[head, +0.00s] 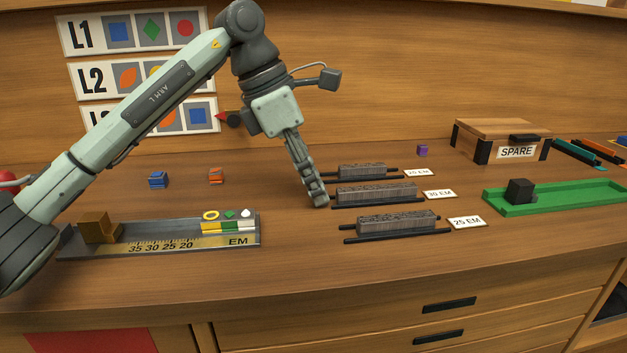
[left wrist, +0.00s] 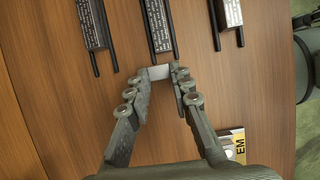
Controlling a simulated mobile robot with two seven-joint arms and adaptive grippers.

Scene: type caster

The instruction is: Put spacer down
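My left gripper (head: 319,203) points down at the left end of the middle rack (head: 375,193), which has a "30 EM" card. In the left wrist view, its fingers (left wrist: 159,72) close from both sides on a small pale grey spacer (left wrist: 159,72). The spacer lies close to the end of the middle rack's rails (left wrist: 163,54); I cannot tell whether it touches the table. In the head view the fingers hide it. The composing stick (head: 150,246), marked "EM", lies to the left with a brown block (head: 97,228) and several symbol pieces (head: 229,221). My right gripper is not in view.
Racks marked "20 EM" (head: 361,171) and "25 EM" (head: 397,222) flank the middle one. A green tray (head: 560,198) holds a black block (head: 520,191). A "SPARE" box (head: 500,138) stands at back right. Blue (head: 158,180) and orange (head: 216,176) blocks stand behind the stick.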

